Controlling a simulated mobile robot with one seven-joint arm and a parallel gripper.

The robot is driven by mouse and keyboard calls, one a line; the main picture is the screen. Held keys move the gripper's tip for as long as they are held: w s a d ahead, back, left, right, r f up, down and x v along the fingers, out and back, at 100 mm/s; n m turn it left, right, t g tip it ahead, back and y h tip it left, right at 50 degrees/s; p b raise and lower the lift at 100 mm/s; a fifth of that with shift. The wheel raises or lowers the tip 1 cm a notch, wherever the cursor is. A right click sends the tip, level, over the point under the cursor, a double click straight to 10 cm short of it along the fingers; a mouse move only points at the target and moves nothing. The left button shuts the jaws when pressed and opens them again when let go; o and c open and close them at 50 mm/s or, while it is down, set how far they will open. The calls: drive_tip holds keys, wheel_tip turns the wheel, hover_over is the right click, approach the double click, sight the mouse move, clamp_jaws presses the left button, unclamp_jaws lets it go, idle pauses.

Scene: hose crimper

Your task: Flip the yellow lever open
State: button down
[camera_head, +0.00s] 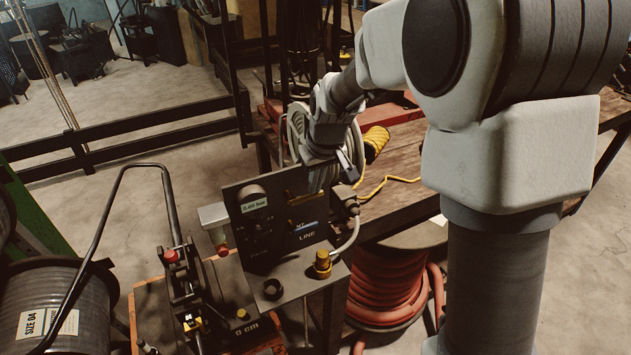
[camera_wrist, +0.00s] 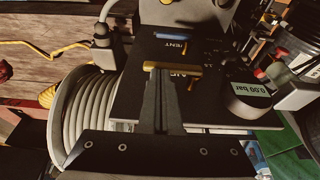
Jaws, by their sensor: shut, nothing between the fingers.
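The yellow lever (camera_wrist: 178,68) lies across the dark panel (camera_wrist: 130,95) in the wrist view, with a short stem at its right part. In the head view only a small part of the yellow lever (camera_head: 301,200) shows beside my gripper. My gripper (camera_wrist: 161,74) is shut and empty. Its fingertips overlap the lever's left half in the wrist view; whether they touch it I cannot tell. In the head view my gripper (camera_head: 322,182) is in front of the panel's upper right part, its tips partly hidden.
A blue lever (camera_wrist: 174,36) sits beside the yellow one, near the "VENT" label. A round gauge reading "0.00 bar" (camera_wrist: 249,93) protrudes from the panel. A brass fitting (camera_head: 322,262) with a hose stands on the ledge below. A coiled grey hose (camera_wrist: 84,108) is close by.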

drive_tip(key=shift+d+f+y+b, duration=0.3)
drive_tip(key=shift+y+b, duration=0.2)
drive_tip(key=shift+b, duration=0.1)
idle(0.3)
drive_tip(key=f+m+g+y+b, duration=0.1)
drive_tip(key=f+y+b, duration=0.1)
drive_tip(key=y+b, duration=0.2)
drive_tip(key=f+g+y+b, duration=0.2)
drive_tip(key=f+y+b, duration=0.1)
drive_tip(key=y+b, duration=0.1)
drive_tip(key=f+m+g+y+b, duration=0.1)
drive_tip(key=f+y+b, duration=0.1)
drive_tip(key=y+b, duration=0.2)
drive_tip(key=shift+a+f+m+g+y, duration=0.3)
drive_tip(key=shift+y, duration=0.4)
